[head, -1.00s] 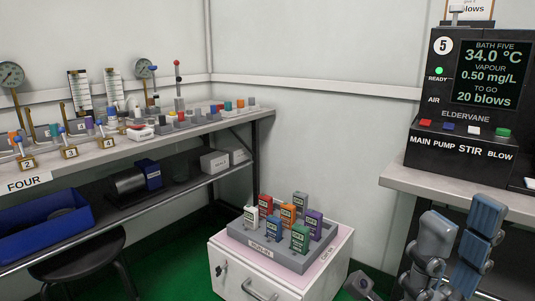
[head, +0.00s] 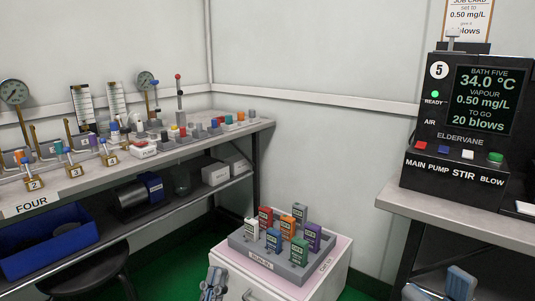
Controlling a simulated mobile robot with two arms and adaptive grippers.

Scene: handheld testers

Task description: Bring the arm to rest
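My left gripper (head: 214,284) shows at the bottom edge, in front of the white cabinet. Its fingers look close together and its lower part is cut off, so I cannot tell if it is open. My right gripper (head: 438,288) shows at the bottom right, below the right bench. Its two finger ends stand apart with nothing seen between them; the rest is out of frame. Several coloured testers stand upright in a grey rack (head: 240,246), among them a white (head: 252,229), a blue (head: 273,241), a green (head: 299,252) and a purple tester (head: 314,236).
The rack is on the white cabinet (head: 325,284). A black control unit (head: 466,130) stands on the right bench (head: 440,218). The left bench (head: 105,177) carries valves and gauges, with a blue bin (head: 45,245) and a stool (head: 90,272) below. Air above the cabinet is clear.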

